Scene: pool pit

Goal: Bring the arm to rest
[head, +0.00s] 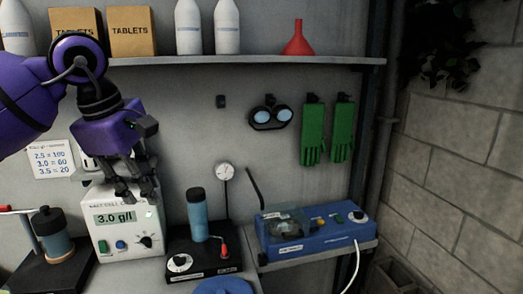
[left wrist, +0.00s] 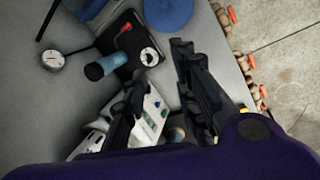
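My left arm is purple and comes in from the left in the head view. My left gripper (head: 137,187) hangs with its fingers down in front of the upper part of a white salt cell unit (head: 130,247) reading 3.0 g/l. In the left wrist view the two dark fingers of the left gripper (left wrist: 166,62) stand apart with nothing held between them. The white unit (left wrist: 152,112) shows between and beside the fingers there. I cannot tell whether the fingers touch it. My right gripper is in neither view.
A black device with a blue cylinder (head: 197,215) stands right of the white unit. A blue box (head: 310,232) sits further right. A dark bottle on a stand (head: 50,235) is at the left. A shelf (head: 270,61) with bottles, boxes and a red funnel (head: 298,40) runs above.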

